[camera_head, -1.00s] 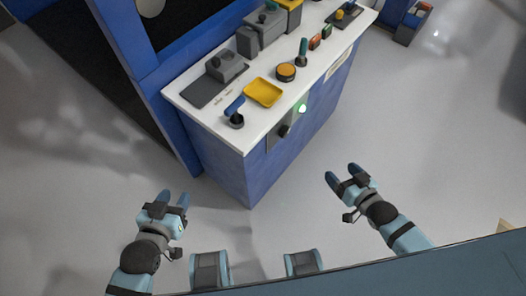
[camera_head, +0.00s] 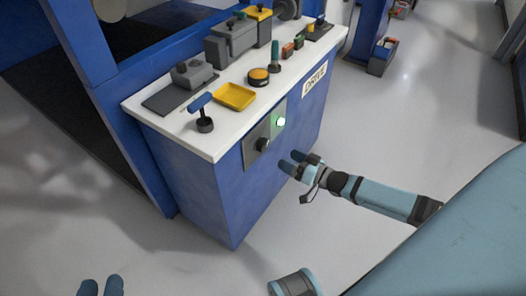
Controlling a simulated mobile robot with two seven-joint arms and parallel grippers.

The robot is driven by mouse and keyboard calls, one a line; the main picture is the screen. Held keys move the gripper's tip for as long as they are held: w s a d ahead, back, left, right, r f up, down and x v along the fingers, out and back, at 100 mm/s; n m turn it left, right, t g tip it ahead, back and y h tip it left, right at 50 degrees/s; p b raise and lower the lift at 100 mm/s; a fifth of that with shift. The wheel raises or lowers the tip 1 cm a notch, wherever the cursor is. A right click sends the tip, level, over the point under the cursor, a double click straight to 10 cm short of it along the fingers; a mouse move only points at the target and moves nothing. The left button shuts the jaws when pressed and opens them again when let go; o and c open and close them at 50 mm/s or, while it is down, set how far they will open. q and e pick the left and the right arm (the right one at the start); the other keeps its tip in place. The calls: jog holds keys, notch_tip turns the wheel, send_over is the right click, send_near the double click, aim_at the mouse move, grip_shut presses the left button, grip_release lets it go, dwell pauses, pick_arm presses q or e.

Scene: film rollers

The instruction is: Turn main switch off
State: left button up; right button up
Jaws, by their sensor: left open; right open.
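The main switch looks to be the black rotary knob (camera_head: 263,145) on the grey panel (camera_head: 250,152) on the side of the blue cabinet. A lit green lamp (camera_head: 281,121) sits above and right of it on the same panel. My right gripper (camera_head: 289,162) is open and empty, close to the knob at its lower right, with its fingers toward the panel; I cannot tell whether it touches. My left gripper (camera_head: 101,287) shows only its two spread fingertips at the bottom edge, well away from the cabinet, and it is open and empty.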

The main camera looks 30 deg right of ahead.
aim_at(266, 148)
jog(key=b+x, duration=0.2)
jog(key=x, duration=0.7)
jog(key=shift+f, duration=0.1)
pick_arm(q)
jog(key=r, duration=0.1)
jog(key=d+r+t+h, duration=0.1)
jog(key=r, duration=0.1)
jog(key=r+t, duration=0.1)
jog(key=shift+d+r+h, duration=0.25)
jog(key=shift+d+h, duration=0.1)
jog(key=shift+h, duration=0.05)
pick_arm(e)
jog(key=shift+w+a, duration=0.15)
jog(key=shift+w, duration=0.15)
jog(key=shift+c, duration=0.5)
jog(key=c, duration=0.8)
